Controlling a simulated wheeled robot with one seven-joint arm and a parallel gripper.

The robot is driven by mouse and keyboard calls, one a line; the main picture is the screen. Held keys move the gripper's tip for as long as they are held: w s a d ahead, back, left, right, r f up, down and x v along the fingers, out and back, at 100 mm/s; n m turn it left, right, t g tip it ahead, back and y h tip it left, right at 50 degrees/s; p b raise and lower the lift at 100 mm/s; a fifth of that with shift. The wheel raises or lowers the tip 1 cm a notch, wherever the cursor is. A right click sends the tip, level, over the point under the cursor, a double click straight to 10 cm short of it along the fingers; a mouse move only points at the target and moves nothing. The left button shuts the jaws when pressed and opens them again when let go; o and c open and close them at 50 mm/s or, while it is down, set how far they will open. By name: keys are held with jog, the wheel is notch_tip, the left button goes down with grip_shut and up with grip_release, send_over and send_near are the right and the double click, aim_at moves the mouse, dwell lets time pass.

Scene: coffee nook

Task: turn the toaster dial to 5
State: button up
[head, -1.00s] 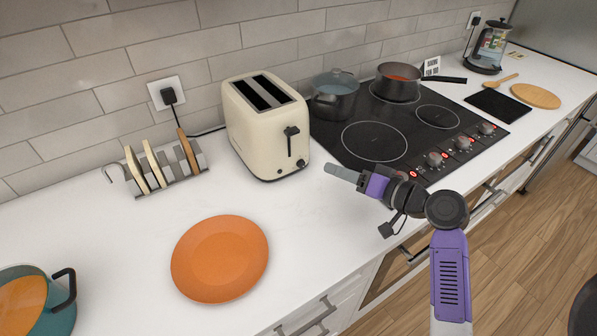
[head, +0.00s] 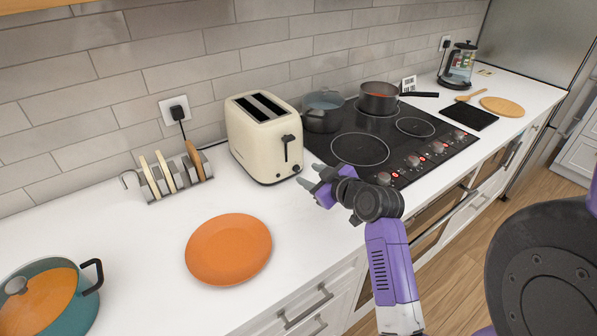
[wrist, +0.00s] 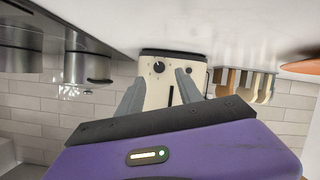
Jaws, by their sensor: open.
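The cream toaster (head: 250,148) stands on the counter against the tiled wall, with two slots on top and a dark lever (head: 286,142) on its front. The wrist view is upside down and shows the toaster front (wrist: 157,94) ahead, between my fingers. Its round black dial (wrist: 158,68) lies near the toaster's base, with a smaller button (wrist: 189,70) beside it. The dial's pointer setting is too small to read. My gripper (head: 312,177) is open and empty, just in front of the toaster's lower right front, apart from it. Its two grey fingers also show in the wrist view (wrist: 158,88).
A black hob (head: 405,165) with a pot (head: 323,117) and a saucepan (head: 378,100) is right of the toaster. A toast rack (head: 178,184) stands left. An orange plate (head: 228,248) lies in front. The counter between plate and toaster is clear.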

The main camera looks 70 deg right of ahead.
aim_at(297, 169)
jog(key=shift+p+x, duration=0.35)
jog(key=shift+x, duration=2.4)
grip_shut()
